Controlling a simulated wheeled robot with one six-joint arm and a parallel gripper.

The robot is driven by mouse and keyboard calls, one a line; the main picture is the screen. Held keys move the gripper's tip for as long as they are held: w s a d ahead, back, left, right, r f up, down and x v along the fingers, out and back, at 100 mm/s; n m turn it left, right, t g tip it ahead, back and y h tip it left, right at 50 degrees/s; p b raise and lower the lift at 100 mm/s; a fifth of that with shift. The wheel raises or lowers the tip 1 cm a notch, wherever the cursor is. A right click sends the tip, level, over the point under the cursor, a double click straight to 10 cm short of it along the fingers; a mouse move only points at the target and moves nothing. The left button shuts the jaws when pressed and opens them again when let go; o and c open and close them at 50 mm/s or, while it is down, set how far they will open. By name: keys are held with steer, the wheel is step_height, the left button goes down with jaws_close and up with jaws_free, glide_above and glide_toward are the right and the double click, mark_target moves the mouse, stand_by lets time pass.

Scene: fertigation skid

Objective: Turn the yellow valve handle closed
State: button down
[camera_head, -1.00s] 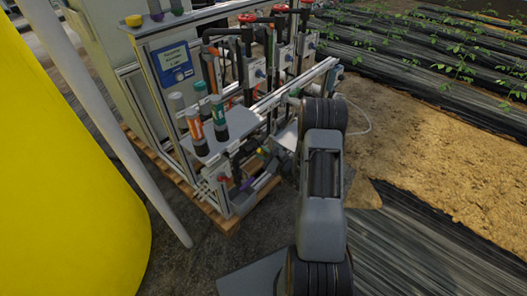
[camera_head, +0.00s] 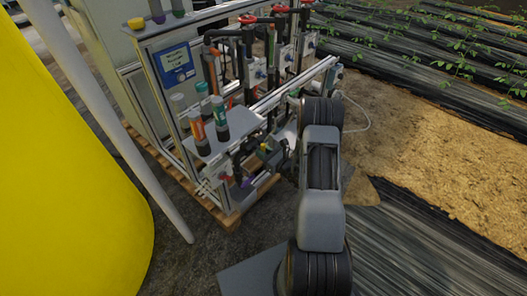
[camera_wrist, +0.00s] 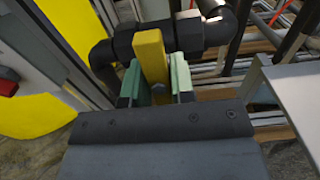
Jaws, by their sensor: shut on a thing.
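The yellow valve handle (camera_wrist: 151,55) is a flat upright bar in the wrist view, standing at a black pipe fitting (camera_wrist: 190,35). My gripper (camera_wrist: 156,82) has its two pale green fingers on either side of the bar and is shut on it. In the head view the handle is a small yellow spot (camera_head: 265,147) low on the skid, with my gripper (camera_head: 270,154) at it. My arm hides part of the valve from the head camera.
A skid frame on a wooden pallet (camera_head: 228,219) holds pipes, red-handled valves (camera_head: 279,9) and a shelf with bottles (camera_head: 220,118). A large yellow tank (camera_head: 70,180) and a pale pole (camera_head: 125,140) stand at left. Open soil lies at right.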

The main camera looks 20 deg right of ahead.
steer(key=shift+r, duration=0.15)
steer(key=c, duration=1)
jaws_free()
steer(key=shift+c, duration=0.2)
steer(key=p+v, duration=0.2)
steer(key=v, duration=1.1)
steer(key=shift+s+d+p, duration=0.15)
steer(key=shift+s+p, duration=0.15)
steer(key=shift+s, duration=0.05)
